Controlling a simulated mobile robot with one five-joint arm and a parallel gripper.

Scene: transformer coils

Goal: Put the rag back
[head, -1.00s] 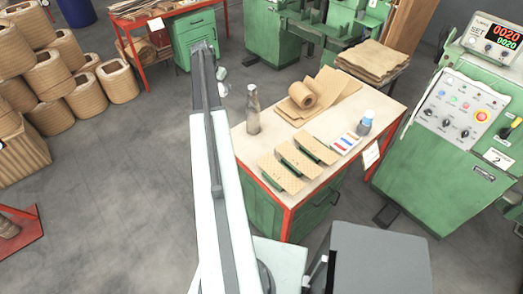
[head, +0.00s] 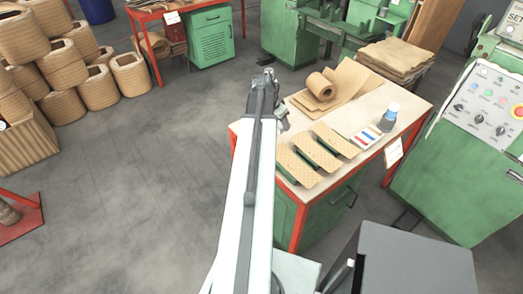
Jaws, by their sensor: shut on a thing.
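My gripper (head: 266,76) is at the far end of my outstretched arm, over the left back end of the bench. A small pale grey piece, apparently the rag (head: 282,112), shows just right of the arm below the gripper. It keeps the same place beside the gripper in both frames, so I take my gripper to be shut on it. Most of it is hidden by the arm, and the fingers are too small to see clearly.
The bench (head: 388,103) holds a tan paper roll (head: 320,87), several tan-topped strips (head: 315,150), a blue-capped bottle (head: 389,116) and a striped card (head: 367,136). A green control cabinet (head: 450,165) stands right. Wound coils (head: 65,68) are stacked left. The floor between is clear.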

